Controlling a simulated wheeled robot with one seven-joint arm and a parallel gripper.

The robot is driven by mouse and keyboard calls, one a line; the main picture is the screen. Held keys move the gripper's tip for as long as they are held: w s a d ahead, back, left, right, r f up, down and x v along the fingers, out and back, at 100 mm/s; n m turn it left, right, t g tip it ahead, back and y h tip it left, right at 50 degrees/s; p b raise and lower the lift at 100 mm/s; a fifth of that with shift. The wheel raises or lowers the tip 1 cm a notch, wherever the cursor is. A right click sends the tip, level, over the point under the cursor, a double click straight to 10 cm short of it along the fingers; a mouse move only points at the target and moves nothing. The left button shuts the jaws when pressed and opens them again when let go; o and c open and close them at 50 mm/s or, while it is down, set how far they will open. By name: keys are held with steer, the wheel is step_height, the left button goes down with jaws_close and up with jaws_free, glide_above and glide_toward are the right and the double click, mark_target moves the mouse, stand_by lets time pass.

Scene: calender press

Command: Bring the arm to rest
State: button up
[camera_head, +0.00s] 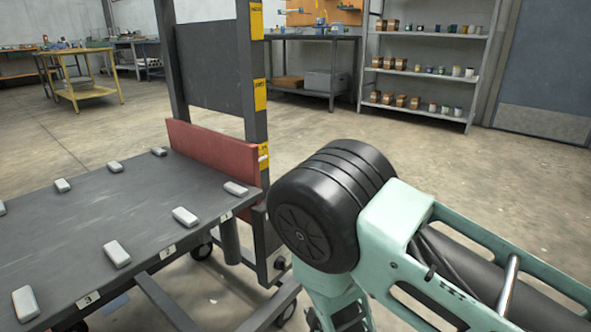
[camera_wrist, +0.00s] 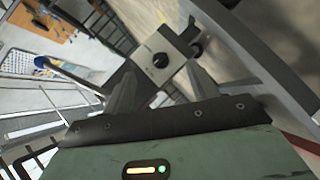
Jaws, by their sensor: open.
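My gripper (camera_wrist: 162,72) shows in the wrist view. Its two grey fingers stand apart, so it is open. A small grey box with a round black knob (camera_wrist: 160,60) appears in the gap beyond the fingers. I cannot tell how far it is from the fingertips, and nothing is clearly held. In the head view my mint-green arm with its black joint fills the lower right. My gripper does not show there.
A dark tabletop (camera_head: 135,222) with several small grey blocks and numbered labels stands at the left, beside a red panel (camera_head: 215,148) and a dark upright post (camera_head: 252,75). Shelves (camera_head: 425,76) and a yellow table (camera_head: 88,92) stand farther back. Open floor lies between.

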steer(key=s+a+r+m+g+p, duration=0.15)
steer(key=s+r+m+g, duration=0.35)
steer(key=r, duration=0.5)
steer(key=s+r+m+g+p, duration=0.2)
steer(key=s+r+g, duration=0.2)
steer(key=s+r, duration=0.4)
steer(key=s+d+r+m+g+h+p, duration=0.2)
steer(key=s+d+r+g+h, duration=0.15)
steer(key=s+d+r, duration=0.85)
step_height(320, 180, up, 39)
steer(key=a+p, duration=0.1)
steer(key=p, duration=3.7)
steer(key=shift+s+a+f, duration=0.15)
steer(key=shift+s, duration=0.15)
steer(key=shift+g, duration=0.25)
